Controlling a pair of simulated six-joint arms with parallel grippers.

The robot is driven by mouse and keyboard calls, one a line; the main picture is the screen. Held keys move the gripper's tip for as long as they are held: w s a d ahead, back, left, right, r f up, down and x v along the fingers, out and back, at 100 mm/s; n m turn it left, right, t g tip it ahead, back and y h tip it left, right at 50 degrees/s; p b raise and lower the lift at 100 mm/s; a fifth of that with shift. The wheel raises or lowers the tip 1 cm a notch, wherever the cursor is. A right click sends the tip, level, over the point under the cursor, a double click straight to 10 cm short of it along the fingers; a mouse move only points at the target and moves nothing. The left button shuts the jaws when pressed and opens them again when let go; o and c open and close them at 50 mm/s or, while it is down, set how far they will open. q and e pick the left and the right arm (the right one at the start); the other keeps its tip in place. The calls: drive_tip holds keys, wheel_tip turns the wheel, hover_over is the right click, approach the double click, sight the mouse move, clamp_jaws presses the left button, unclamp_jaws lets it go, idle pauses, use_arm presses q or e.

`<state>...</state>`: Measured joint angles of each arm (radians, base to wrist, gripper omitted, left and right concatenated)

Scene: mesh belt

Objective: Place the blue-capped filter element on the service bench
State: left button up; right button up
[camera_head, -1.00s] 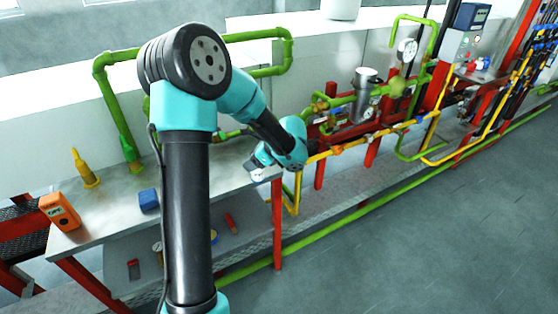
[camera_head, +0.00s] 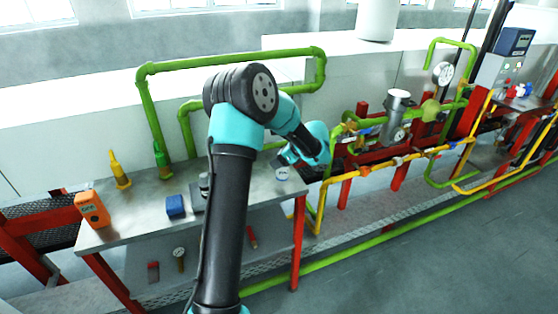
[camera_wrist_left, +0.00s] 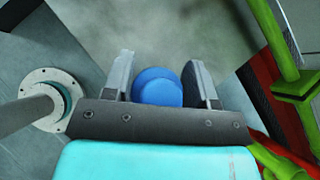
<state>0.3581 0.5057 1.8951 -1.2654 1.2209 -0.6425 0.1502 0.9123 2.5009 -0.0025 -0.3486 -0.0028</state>
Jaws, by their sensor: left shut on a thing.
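The service bench (camera_head: 240,190) is a grey metal table on red legs at left centre in the head view. My left gripper (camera_head: 284,161) is over the bench's right end and points down. In the left wrist view, the jaws (camera_wrist_left: 164,85) are around the round blue cap (camera_wrist_left: 157,88) of the filter element, and it sits between the two fingers. In the head view a small pale part (camera_head: 282,174) shows under the gripper, seemingly the filter element. I cannot tell whether it touches the bench top. My right gripper is not in view.
A gauge (camera_head: 179,254) lies on the lower shelf. Green and yellow pipes and a metal filter housing (camera_head: 394,112) stand to the right.

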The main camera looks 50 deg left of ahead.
use_arm(q)
drive_tip(key=w+a, duration=0.2)
drive_tip(key=a, duration=0.1)
drive_tip(key=w+a, duration=0.1)
drive_tip(key=shift+w+a+f, duration=0.2)
drive_tip(key=shift+w+f, duration=0.05)
drive_tip(key=shift+w, duration=0.1)
drive_tip(key=shift+f, duration=1.75)
drive_tip(key=shift+f, duration=0.15)
drive_tip(key=o, duration=1)
